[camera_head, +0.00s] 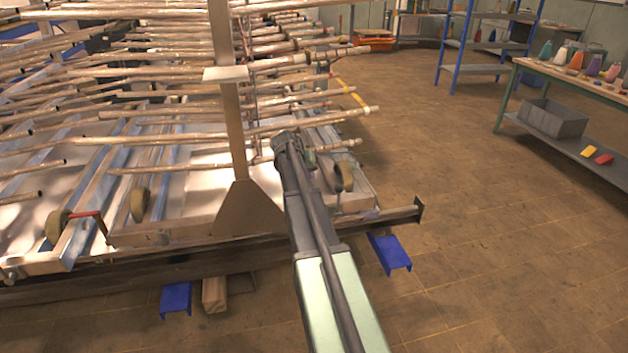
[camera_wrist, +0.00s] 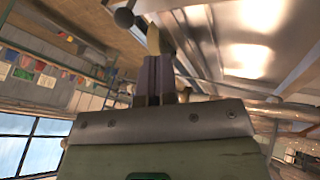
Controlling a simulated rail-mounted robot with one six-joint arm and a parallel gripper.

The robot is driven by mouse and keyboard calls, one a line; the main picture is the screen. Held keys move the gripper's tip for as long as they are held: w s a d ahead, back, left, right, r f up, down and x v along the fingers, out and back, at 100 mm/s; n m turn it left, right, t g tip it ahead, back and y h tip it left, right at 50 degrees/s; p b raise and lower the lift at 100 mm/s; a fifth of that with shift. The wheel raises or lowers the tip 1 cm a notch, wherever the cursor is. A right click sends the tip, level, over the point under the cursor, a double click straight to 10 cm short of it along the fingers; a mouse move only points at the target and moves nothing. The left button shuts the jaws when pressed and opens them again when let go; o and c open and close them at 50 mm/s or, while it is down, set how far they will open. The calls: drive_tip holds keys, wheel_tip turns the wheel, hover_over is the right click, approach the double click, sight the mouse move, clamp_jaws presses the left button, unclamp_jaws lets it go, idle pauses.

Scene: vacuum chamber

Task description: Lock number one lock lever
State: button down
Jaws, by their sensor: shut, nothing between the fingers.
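In the wrist view my gripper (camera_wrist: 158,60) shows as two purple-grey fingers side by side, shut and empty. A dark round knob (camera_wrist: 124,17) lies just beyond and left of the fingertips. A tan piece (camera_wrist: 153,40) shows right at the tips; I cannot tell whether they touch it. In the head view my arm reaches up to the rack's right part, and my gripper cannot be made out at its far end. A red lever (camera_head: 86,214) sits by a wheel at the rack's front left. I cannot tell which part is number one lock lever.
A rack of many metal tubes (camera_head: 190,138) fills the left, with an upright post (camera_head: 232,120) close to my arm. Blue supports (camera_head: 390,252) stand below its front beam. A workbench (camera_head: 575,85) and blue shelving (camera_head: 485,42) stand right. The floor between is clear.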

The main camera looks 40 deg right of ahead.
drive_tip(key=s+d+f+b, duration=0.2)
drive_tip(key=d+f+b, duration=0.3)
drive_tip(key=d+f, duration=0.2)
drive_tip(key=shift+s+b, duration=0.15)
drive_tip(key=shift+b, duration=0.2)
drive_tip(key=shift+d+r, duration=0.1)
